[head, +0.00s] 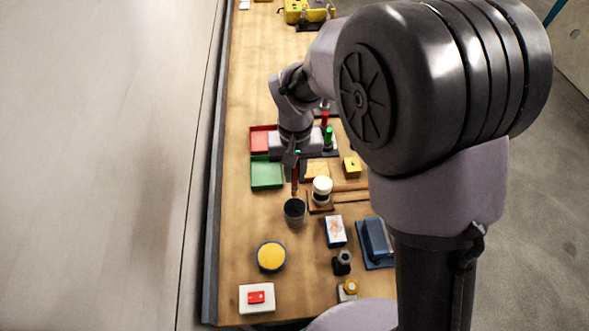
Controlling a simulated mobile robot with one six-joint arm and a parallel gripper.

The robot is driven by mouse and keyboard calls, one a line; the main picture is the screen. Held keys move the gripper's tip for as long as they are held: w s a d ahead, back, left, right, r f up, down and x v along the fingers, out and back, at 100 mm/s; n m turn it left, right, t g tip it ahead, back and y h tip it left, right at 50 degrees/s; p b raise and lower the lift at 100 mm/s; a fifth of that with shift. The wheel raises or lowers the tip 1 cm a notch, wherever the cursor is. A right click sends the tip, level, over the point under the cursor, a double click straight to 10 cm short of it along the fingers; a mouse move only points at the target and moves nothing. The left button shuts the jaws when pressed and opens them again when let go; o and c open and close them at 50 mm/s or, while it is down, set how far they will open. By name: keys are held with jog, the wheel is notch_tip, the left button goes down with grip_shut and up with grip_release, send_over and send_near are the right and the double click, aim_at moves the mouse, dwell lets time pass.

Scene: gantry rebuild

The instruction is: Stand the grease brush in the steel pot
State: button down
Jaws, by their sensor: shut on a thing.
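The steel pot (294,217) is a dark-mouthed grey cup standing upright on the wooden bench, near the middle of the head view. My gripper (292,161) points down just behind the pot and is shut on the grease brush (295,179). The brush is slim, with a red handle and a tan lower end, and hangs roughly upright. Its lower end shows at the pot's far rim. I cannot tell whether it is above the mouth, inside it or behind it. The fingertips are small and partly hidden by the wrist.
A green tray (267,186) and a red tray (259,140) stand left of my gripper. A white-capped jar (322,187) stands close right of the pot. A yellow-topped round tin (271,257) is in front. Bare bench (240,225) lies left of the pot.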

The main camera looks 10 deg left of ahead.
aim_at(295, 196)
notch_tip(295, 196, down, 12)
jog(key=b, duration=0.8)
jog(key=shift+r+b, duration=0.25)
jog(key=shift+b, duration=0.1)
jog(key=c, duration=1.2)
grip_release()
jog(key=shift+r, duration=0.1)
notch_tip(295, 196, up, 17)
jog(key=p, duration=0.4)
jog(key=shift+r+p, duration=0.2)
jog(key=shift+p, duration=0.2)
